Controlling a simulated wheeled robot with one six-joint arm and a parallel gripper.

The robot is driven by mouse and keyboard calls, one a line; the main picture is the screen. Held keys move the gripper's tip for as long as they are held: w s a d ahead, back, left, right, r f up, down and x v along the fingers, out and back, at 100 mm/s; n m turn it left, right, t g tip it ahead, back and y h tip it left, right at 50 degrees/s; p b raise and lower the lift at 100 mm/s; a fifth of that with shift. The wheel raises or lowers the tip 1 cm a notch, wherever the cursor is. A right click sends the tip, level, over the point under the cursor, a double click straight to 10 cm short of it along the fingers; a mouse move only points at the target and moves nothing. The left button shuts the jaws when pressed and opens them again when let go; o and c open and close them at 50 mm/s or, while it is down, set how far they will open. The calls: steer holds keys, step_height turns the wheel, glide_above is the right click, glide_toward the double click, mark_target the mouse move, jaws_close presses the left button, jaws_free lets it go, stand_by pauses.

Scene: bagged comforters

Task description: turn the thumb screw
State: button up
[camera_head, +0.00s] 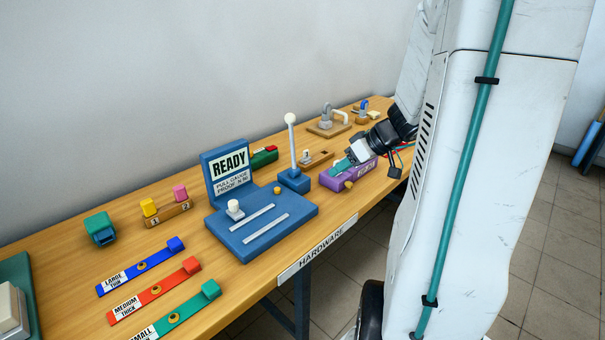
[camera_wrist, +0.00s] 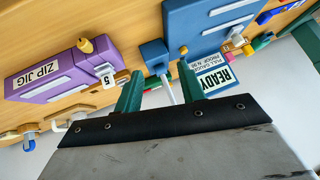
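A purple block labelled ZIP JIG (camera_wrist: 62,80) has a round yellow knob (camera_wrist: 85,45), which looks like a thumb screw, on its side. In the head view the purple block (camera_head: 330,182) stands near the table's front edge, its brass-yellow knob (camera_head: 349,185) facing out. My gripper (camera_head: 343,166) is over the block, partly hiding its top. In the wrist view, which looks upside down, my gripper's green fingers (camera_wrist: 160,91) stand apart with nothing held between them. The knob lies beyond the fingers, to their left, and I see no contact with it.
A blue pull gauge (camera_head: 262,235) with a READY panel (camera_head: 231,160) stands left of the block. A lever with a white ball (camera_head: 291,118) rises beside the block. Clamps (camera_head: 327,122) are behind. Coloured gauge strips (camera_head: 155,290) lie at the front left.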

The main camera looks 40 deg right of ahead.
steer(key=s+a+r+g, duration=0.1)
steer(key=a+r, duration=0.1)
steer(key=a, duration=0.5)
steer(key=s+a+r+g+y, duration=0.1)
steer(key=a+r+g, duration=0.1)
steer(key=a, duration=0.6)
steer(key=shift+a+r+n+g, duration=0.25)
steer(key=shift+r+n+g, duration=0.05)
steer(key=shift+r, duration=0.35)
